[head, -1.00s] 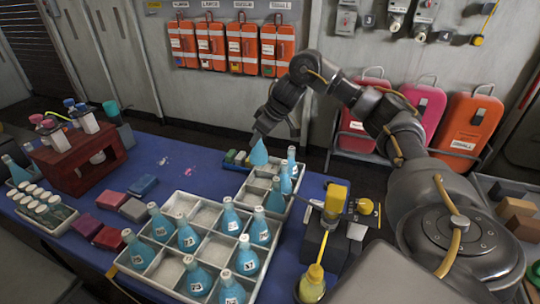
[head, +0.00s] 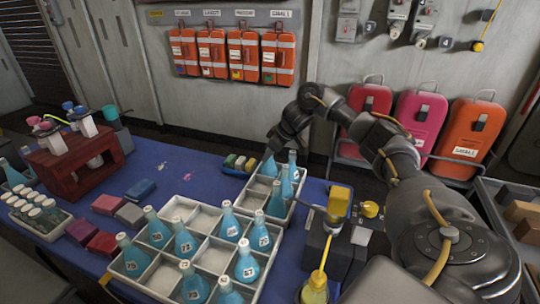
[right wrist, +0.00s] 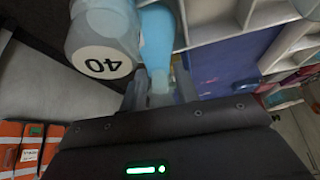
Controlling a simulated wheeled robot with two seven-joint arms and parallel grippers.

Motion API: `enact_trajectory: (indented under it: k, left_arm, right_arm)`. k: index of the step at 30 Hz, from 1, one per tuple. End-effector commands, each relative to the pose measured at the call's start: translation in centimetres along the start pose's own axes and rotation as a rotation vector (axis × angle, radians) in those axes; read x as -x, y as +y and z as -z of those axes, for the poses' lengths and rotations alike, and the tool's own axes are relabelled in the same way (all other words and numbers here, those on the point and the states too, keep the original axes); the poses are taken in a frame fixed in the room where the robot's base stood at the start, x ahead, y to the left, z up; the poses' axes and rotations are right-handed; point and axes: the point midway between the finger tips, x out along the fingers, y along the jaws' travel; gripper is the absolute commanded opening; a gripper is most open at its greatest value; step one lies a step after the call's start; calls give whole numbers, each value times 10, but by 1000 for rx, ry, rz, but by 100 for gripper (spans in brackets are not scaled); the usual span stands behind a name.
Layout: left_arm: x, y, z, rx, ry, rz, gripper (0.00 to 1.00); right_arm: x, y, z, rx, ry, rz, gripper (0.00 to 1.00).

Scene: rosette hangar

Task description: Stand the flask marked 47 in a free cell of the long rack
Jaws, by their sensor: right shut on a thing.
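My right gripper (head: 270,150) is shut on the neck of a blue flask (head: 269,167), at the far left end of the narrow long rack (head: 252,198). The flask looks upright and low, at or in a cell; whether its base touches is hidden. In the right wrist view the jaws (right wrist: 160,88) grip the blue flask (right wrist: 158,40), whose number is not visible. A flask marked 40 (right wrist: 103,55) stands close beside it. Other blue flasks (head: 287,185) stand in the long rack's right side and near end. My left gripper is not in view.
A wide rack (head: 160,280) with several numbered blue flasks (head: 247,262) fills the near table. A yellow-topped device (head: 338,200) stands right of the long rack. A dark red stand (head: 75,165) is at the left.

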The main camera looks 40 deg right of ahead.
Motion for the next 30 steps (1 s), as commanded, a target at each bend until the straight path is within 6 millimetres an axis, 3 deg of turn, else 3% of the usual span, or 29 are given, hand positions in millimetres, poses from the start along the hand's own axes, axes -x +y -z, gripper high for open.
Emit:
enact_trajectory:
  k: [11, 12, 16, 26, 30]
  left_arm:
    - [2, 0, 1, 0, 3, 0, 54]
    - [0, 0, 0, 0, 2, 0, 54]
    - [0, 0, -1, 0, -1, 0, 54]
    - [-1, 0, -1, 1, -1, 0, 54]
    - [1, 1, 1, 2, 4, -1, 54]
  right_arm:
    - [-5, 0, -3, -1, 2, 0, 16]
    - [-6, 0, -3, 0, 2, 0, 36]
    - [-6, 0, -3, 0, 2, 0, 52]
    - [-3, 0, -1, 0, 3, -1, 52]
    - [14, 0, -1, 0, 5, -1, 52]
